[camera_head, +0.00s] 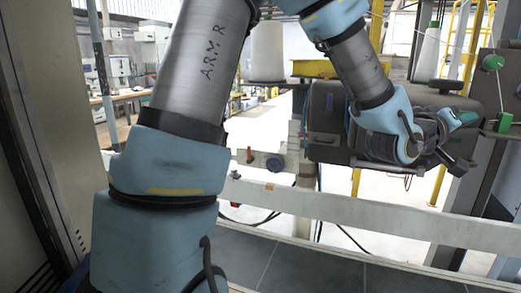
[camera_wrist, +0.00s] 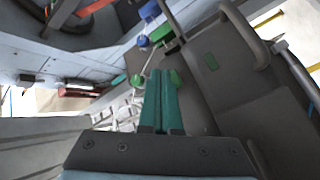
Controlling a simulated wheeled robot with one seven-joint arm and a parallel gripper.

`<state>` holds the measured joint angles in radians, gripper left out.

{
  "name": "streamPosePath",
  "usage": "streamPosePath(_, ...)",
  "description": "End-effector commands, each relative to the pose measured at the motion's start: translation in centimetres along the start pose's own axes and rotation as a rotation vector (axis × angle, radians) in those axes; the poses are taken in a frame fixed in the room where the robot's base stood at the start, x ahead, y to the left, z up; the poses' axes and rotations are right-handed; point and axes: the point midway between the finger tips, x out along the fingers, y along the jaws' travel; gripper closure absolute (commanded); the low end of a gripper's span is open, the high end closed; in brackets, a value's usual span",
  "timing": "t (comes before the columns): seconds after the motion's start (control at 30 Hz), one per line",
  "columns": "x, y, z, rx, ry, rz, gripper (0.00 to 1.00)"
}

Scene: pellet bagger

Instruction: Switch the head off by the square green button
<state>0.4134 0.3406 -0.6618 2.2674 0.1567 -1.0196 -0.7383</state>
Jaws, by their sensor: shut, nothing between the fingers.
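The head is a dark grey rounded housing (camera_head: 327,112) with tubular handles, right of centre in the head view. In the wrist view its dark face (camera_wrist: 235,105) fills the right side. I cannot make the button out in the head view. In the head view my gripper (camera_head: 466,118) is at the right end of the housing.
Green round knobs (camera_wrist: 137,80) and a blue knob (camera_wrist: 143,41) lie around the fingertips in the wrist view. A pale rail (camera_head: 340,208) crosses below the housing.

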Motion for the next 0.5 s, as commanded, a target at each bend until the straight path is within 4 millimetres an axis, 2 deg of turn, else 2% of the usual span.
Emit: streamPosePath(0.5, -0.81, 0.59, 0.65, 0.001, -0.001, 0.002, 1.0)
